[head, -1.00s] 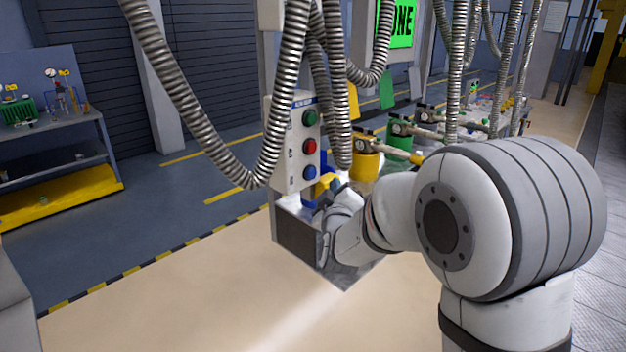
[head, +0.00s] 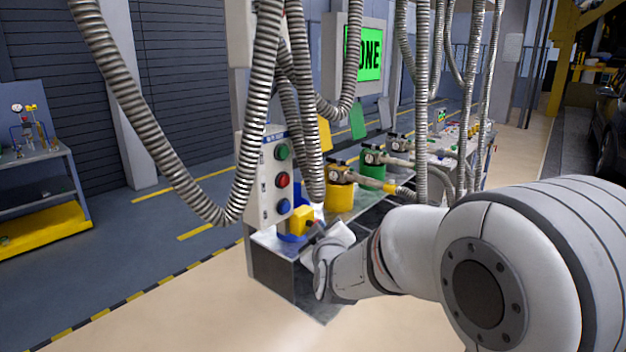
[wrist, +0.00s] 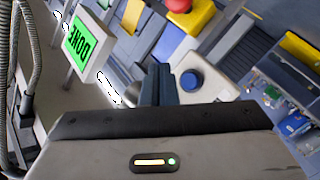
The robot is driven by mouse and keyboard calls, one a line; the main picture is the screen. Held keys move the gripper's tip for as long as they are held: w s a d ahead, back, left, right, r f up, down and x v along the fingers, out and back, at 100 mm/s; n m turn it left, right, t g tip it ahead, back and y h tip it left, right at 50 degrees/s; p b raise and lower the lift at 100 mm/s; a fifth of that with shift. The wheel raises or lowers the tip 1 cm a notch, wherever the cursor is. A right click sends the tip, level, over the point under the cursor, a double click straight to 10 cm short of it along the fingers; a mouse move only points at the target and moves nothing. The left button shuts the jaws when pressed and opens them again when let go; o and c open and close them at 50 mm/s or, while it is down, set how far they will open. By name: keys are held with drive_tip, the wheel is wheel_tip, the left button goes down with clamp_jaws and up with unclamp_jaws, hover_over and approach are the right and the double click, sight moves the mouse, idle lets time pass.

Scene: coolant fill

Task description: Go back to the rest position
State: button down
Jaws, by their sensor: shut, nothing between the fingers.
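My gripper (wrist: 157,84) shows in the wrist view with its dark fingers together and nothing between them. In the head view my arm reaches to the bench's near end, and the fingertips are hard to make out there. The control box (head: 264,180) stands upright just left of my wrist, with a green button (head: 283,152), a red button (head: 283,180) and a blue button (head: 284,206). The blue button (wrist: 190,80) shows just right of my fingers in the wrist view, apart from them. The screen (head: 368,53) is green, and the wrist view reads DONE on it (wrist: 82,46).
The bench (head: 268,272) carries a yellow canister (head: 340,194), a green canister (head: 372,170) and hose fittings. Ribbed metal hoses (head: 150,130) hang in front of the control box and over the bench. A shelf with a yellow base (head: 45,226) stands left. The floor between is clear.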

drive_tip(key=s+d+f+m+g+h, duration=0.1)
drive_tip(key=s+d+f+m+g, duration=0.1)
drive_tip(key=s, duration=0.8)
drive_tip(key=s+d+f+m+g, duration=0.2)
drive_tip(key=s+d+m+g, duration=0.2)
drive_tip(key=s, duration=0.7)
drive_tip(key=s+d+f+m+g+h, duration=0.1)
drive_tip(key=s+d+f+m+g, duration=0.1)
drive_tip(key=s+d+g, duration=0.5)
drive_tip(key=s+d+m, duration=0.1)
drive_tip(key=s+d, duration=0.2)
drive_tip(key=shift+s+f+m+h, duration=0.25)
drive_tip(key=shift+s+m+h, duration=0.05)
drive_tip(key=shift+s+m, duration=0.1)
drive_tip(key=shift+a, duration=0.1)
